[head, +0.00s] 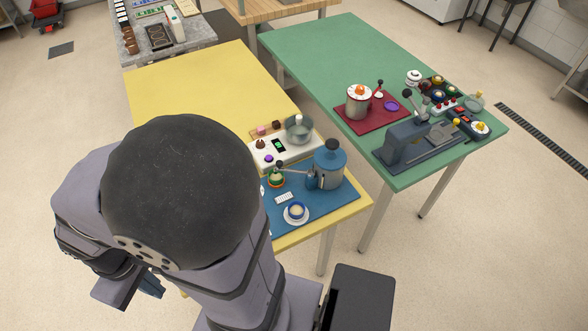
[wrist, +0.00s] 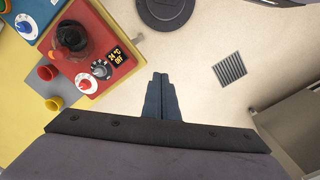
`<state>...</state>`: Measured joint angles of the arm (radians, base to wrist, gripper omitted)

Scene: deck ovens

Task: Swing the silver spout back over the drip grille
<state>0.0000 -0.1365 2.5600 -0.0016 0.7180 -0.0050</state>
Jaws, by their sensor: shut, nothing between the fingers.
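On the blue mat (head: 335,202) in the head view stands a blue-grey urn-like vessel (head: 326,168) with a dark lid knob. A thin grey arm with a dark end (head: 292,168) reaches left from it; I cannot tell whether this is the silver spout. A small white ridged piece (head: 284,198) lies left of the vessel; I cannot tell whether it is the drip grille. My gripper (head: 152,284) is low at the left, partly behind my arm and away from the mat. In the wrist view my gripper (wrist: 160,78) is shut and empty, pointing over the floor.
A cup on a saucer (head: 296,212) and a green-and-orange item (head: 276,178) stand near the vessel. A white board (head: 285,153) with a bowl is behind. The green table (head: 335,60) is to the right. The wrist view shows a red panel (wrist: 100,95) with dials.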

